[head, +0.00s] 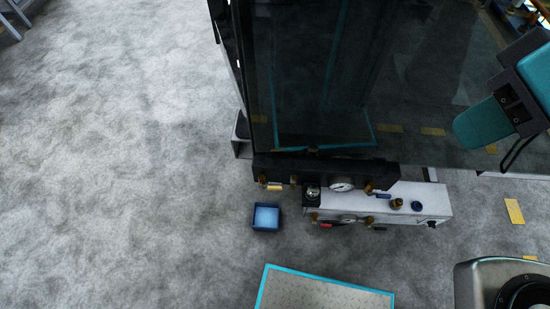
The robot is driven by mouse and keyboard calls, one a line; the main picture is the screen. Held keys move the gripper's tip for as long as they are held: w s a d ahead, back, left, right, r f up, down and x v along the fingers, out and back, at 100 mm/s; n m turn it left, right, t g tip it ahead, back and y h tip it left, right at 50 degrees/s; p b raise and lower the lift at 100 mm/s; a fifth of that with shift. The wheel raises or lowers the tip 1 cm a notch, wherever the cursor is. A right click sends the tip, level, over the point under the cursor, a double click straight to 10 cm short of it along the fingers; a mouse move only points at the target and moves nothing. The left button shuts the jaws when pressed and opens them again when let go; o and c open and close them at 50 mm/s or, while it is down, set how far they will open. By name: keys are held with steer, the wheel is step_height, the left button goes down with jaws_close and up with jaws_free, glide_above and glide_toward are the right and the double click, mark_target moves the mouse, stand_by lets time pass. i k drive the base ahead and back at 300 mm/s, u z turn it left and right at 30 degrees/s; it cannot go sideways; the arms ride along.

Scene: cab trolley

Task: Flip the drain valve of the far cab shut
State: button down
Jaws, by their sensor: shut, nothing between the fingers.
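A large dark glass-walled cab (400,90) stands at the upper right. At its near lower edge is a black bar (290,170) with a round white gauge (342,185). Small brass valves sit on the bar: one with a yellow lever (274,187) at the left, one with a blue lever (383,195) at the right. Below it, a white box (435,200) carries a second gauge (348,219), a red lever (325,225) and a dark lever (379,228). I cannot tell which valve is the far cab's drain valve.
A small blue tray (265,226) lies on the floor left of the white box. A teal-edged plate (330,293) lies at the bottom. Brass and blue knobs (417,206) stand on the box. Yellow floor marks (514,211) lie at right.

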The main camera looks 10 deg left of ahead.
mark_target(270, 188)
steer(key=u, duration=0.6)
steer(key=k, duration=0.3)
steer(key=u, duration=0.4)
steer(key=i, duration=0.35)
steer(key=z, duration=0.1)
